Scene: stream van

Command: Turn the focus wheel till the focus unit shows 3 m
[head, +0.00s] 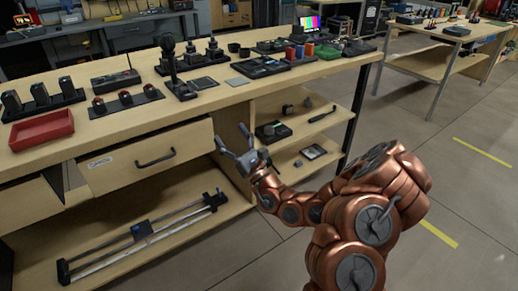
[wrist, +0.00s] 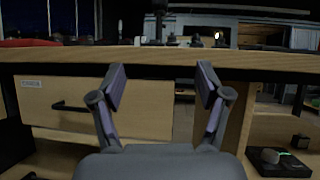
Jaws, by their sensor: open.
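A black unit (head: 273,132) with a round knob and a small green display lies on the upper shelf under the bench. It looks like the focus unit, but its reading is too small to make out. In the wrist view the unit (wrist: 283,168) is at the lower right, and its grey round knob (wrist: 270,155), likely the focus wheel, shows beside the green display. My gripper (head: 231,139) is open and empty in front of the bench, left of the unit and apart from it. In the wrist view its spread fingers (wrist: 162,82) point at the bench front.
The bench top (head: 233,95) overhangs the shelf and carries a red tray (head: 41,130), a joystick and several control boxes. A drawer (head: 146,156) with a black handle is left of my gripper. A slider rail (head: 140,240) lies on the bottom shelf.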

